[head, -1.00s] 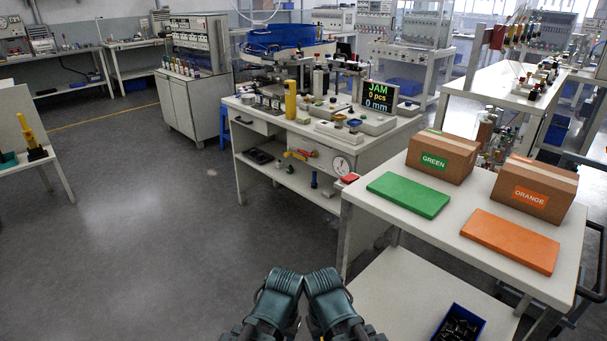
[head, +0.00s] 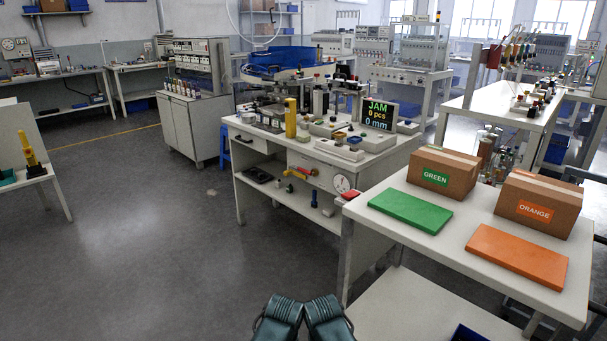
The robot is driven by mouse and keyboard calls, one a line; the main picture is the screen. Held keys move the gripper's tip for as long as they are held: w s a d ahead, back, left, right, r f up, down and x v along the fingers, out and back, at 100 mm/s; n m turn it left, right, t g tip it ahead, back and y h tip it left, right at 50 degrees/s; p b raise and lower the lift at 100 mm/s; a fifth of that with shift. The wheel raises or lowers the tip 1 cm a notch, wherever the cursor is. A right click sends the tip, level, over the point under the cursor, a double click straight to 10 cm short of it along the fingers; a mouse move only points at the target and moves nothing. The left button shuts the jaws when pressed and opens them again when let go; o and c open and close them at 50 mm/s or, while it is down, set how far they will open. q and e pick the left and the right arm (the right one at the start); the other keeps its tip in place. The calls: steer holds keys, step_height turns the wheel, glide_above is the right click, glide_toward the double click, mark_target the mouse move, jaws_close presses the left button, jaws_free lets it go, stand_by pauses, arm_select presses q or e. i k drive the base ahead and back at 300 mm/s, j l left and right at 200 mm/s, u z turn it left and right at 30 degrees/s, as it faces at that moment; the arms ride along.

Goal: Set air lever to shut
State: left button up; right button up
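The air lever (head: 299,173) is a small red and yellow handle on the front of the white machine bench (head: 268,186), below its top. A round white dial gauge (head: 341,184) sits to its right. The lever is small in the head view, and I cannot tell its exact setting. Two dark teal parts of my arms show at the bottom centre, well in front of the bench.
A white table (head: 400,236) at the right holds a green mat (head: 410,211), an orange mat (head: 517,255) and two cardboard boxes (head: 443,172). A display (head: 378,114) reads JAM. Open grey floor (head: 140,240) lies left of the bench.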

mark_target(310, 173)
steer(key=i+j+z, duration=0.4)
steer(key=i+j, duration=0.2)
steer(key=i+j+z, duration=0.2)
steer(key=j, duration=0.35)
steer(key=i+j+z, duration=0.15)
steer(key=j, duration=0.3)
steer(key=i, duration=0.1)
